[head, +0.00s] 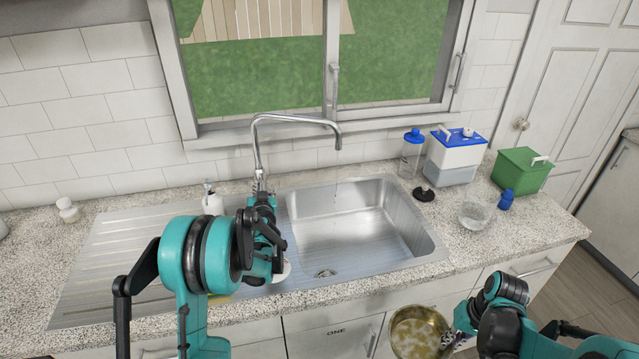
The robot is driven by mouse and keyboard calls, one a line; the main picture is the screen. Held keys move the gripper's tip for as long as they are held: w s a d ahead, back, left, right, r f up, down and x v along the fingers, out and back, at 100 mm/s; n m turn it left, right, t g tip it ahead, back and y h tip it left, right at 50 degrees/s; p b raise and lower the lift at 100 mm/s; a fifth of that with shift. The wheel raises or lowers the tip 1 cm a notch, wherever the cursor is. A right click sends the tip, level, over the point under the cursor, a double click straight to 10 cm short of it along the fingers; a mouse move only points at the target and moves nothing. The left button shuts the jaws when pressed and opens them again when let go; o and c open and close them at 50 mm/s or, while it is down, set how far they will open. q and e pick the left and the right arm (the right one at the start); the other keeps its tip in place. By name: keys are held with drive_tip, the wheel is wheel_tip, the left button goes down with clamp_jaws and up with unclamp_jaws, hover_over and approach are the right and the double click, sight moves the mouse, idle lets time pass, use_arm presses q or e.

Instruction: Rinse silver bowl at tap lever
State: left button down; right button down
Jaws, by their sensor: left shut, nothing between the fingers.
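The tap (257,150) arches over the sink, its spout (338,140) above the basin. My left gripper (262,192) is at the foot of the tap, shut with nothing between its fingers. It covers the tap lever, so I cannot tell whether they touch. The silver bowl (418,330) is at the lower edge, in front of the counter and outside the sink, its inside yellow-brown. My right gripper (452,340) is at the bowl's right rim and appears shut on it; its fingertips are partly hidden. No water stream is visible.
The sink basin (345,225) is empty. A white soap bottle (212,200) stands left of the tap. A blue-lidded container (456,160), a clear bottle (411,155), a green box (522,171) and a glass bowl (473,216) stand right of the sink.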

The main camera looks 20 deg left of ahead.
use_arm(q)
drive_tip(key=shift+w+d, duration=0.2)
drive_tip(key=shift+d, duration=0.3)
drive_tip(key=c, duration=1.5)
unclamp_jaws()
drive_tip(key=shift+w+d+r, duration=0.1)
drive_tip(key=shift+w+d, duration=0.05)
drive_tip(key=shift+d, duration=0.1)
drive_tip(key=shift+a, duration=0.2)
drive_tip(key=v, duration=1.2)
drive_tip(key=shift+c, duration=0.2)
